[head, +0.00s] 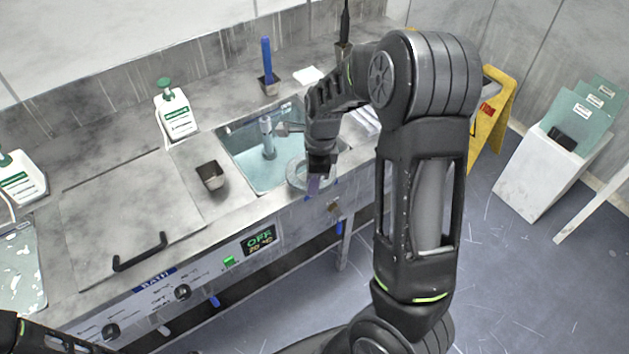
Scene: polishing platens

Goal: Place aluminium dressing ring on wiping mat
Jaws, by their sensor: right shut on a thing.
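My right gripper (316,182) points down at the front edge of the counter, near the sink's right front corner. It is shut on a pale grey ring (293,174), which looks like the aluminium dressing ring. The gripper covers the ring's right side, and I cannot tell whether the ring touches the counter. I cannot identify the wiping mat for certain; a pale, white-spotted sheet or tray (20,268) lies at the far left. Part of my left arm shows at the bottom left, but its gripper is out of view.
A sink (240,150) with a grey tap (267,137) is set in the counter. A small dark cup (211,176), a green-capped bottle (176,112) and a lidded bath (130,205) with a black handle stand left of it.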

